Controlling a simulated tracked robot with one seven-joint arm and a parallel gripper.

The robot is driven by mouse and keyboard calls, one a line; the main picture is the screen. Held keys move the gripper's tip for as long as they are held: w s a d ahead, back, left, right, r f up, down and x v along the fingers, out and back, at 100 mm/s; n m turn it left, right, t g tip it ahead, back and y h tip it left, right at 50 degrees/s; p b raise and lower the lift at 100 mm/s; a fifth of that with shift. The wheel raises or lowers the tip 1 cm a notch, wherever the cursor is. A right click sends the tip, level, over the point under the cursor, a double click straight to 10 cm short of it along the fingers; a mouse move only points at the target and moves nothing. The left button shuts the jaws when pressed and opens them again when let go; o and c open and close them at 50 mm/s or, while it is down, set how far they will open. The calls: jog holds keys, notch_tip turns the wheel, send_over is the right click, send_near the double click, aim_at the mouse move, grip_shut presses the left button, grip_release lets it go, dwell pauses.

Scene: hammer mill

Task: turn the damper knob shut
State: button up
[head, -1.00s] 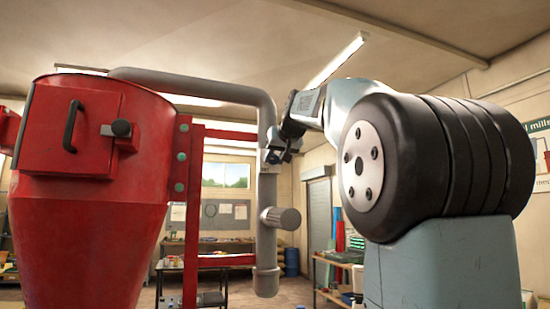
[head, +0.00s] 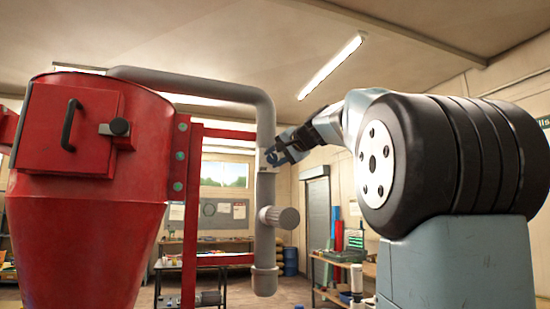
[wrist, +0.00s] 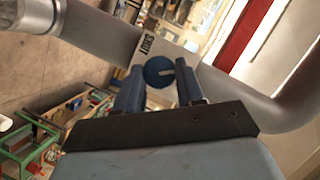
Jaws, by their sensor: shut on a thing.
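The damper knob (wrist: 159,71) is a round blue knob with a pale mark, seen in the wrist view on a grey pipe (wrist: 112,37). A small light plate with dark lettering (wrist: 147,44) is beside it. My gripper (wrist: 159,82) has its two blue fingers on either side of the knob, shut on it. In the head view, my gripper (head: 277,155) is at the vertical grey pipe (head: 265,200), just below the upper bend. The knob is hidden there by the fingers.
A red hopper (head: 85,200) with a door and black handle stands left. A short side stub (head: 284,217) sticks out of the pipe below my gripper. Shelves and benches are farther back.

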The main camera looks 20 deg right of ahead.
jog(key=m, duration=0.2)
jog(key=m+t+y, duration=0.1)
jog(key=m, duration=0.1)
jog(key=shift+d+f+y, duration=0.15)
jog(key=shift+f+y, duration=0.15)
jog(key=shift+f, duration=0.05)
jog(key=shift+f+m+t, duration=0.15)
jog(key=shift+m+t, duration=0.35)
jog(key=shift+m, duration=0.5)
jog(key=o, duration=1)
jog(key=shift+s, duration=0.1)
jog(key=shift+s+d, duration=0.1)
jog(key=shift+s, duration=0.25)
jog(key=v, duration=1.3)
jog(key=shift+d+f, duration=0.15)
